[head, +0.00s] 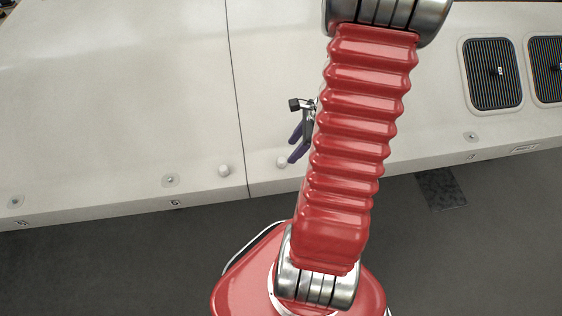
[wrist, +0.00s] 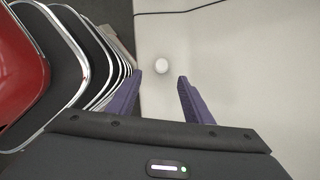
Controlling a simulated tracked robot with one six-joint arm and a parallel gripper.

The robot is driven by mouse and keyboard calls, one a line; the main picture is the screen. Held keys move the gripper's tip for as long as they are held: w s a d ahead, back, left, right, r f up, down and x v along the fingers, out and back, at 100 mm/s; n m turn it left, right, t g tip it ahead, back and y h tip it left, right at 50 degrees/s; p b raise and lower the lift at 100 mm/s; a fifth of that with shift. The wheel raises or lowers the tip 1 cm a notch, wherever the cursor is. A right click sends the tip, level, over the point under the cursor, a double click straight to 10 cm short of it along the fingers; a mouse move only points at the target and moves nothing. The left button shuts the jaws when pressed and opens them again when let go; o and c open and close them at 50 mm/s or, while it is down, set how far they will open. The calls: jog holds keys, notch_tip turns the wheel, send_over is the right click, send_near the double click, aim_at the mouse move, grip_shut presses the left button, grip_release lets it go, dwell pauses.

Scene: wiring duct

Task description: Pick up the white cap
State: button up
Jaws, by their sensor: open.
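A small round white cap (head: 281,162) sits on the pale panel near its front edge, just right of the dark seam. In the wrist view this cap (wrist: 161,66) shows whole, just beyond the fingertips and roughly in line with the gap between them. A similar white cap (head: 224,170) sits left of the seam. My gripper (head: 296,144) has purple fingers spread open and empty, close to the right-hand cap; the gripper also shows in the wrist view (wrist: 160,80). Its height above the panel is hard to judge. My arm hides part of the gripper in the head view.
The pale panel (head: 120,100) drops off at its front edge to a dark grey floor (head: 120,265). Flat round fittings (head: 171,180) lie along that edge. Two dark ribbed vents (head: 492,73) are at the right. Panel around the right-hand cap is otherwise clear.

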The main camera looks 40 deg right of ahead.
aim_at(283, 160)
jog(key=shift+x, duration=1.3)
jog(key=shift+x, duration=2.6)
jog(key=shift+w+d, duration=0.1)
jog(key=c, duration=1.1)
